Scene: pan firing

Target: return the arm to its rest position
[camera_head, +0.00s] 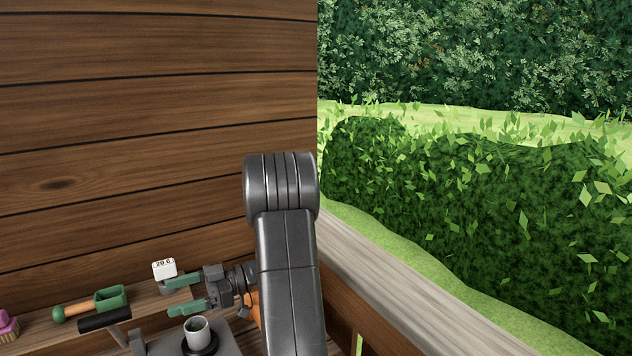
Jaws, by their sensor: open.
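My arm (287,270) rises in the front middle of the view and bends at a thick dark joint near the top. It hides part of the wooden wall corner and the railing. My gripper (172,296) is at the lower left of the arm and points left. Its two green fingers are apart and nothing shows between them. A small white display block reading about "20 C" (164,268) is just beyond the upper finger. A pale grey cylinder (196,329) with a dark ring at its base stands just below the lower finger in the picture.
A green scoop with a wooden handle (110,298) and a black handle (104,319) are left of the gripper. A pink brush (8,326) is at the left edge. A wooden wall (150,110) stands behind; a railing (400,290) and hedges are at right.

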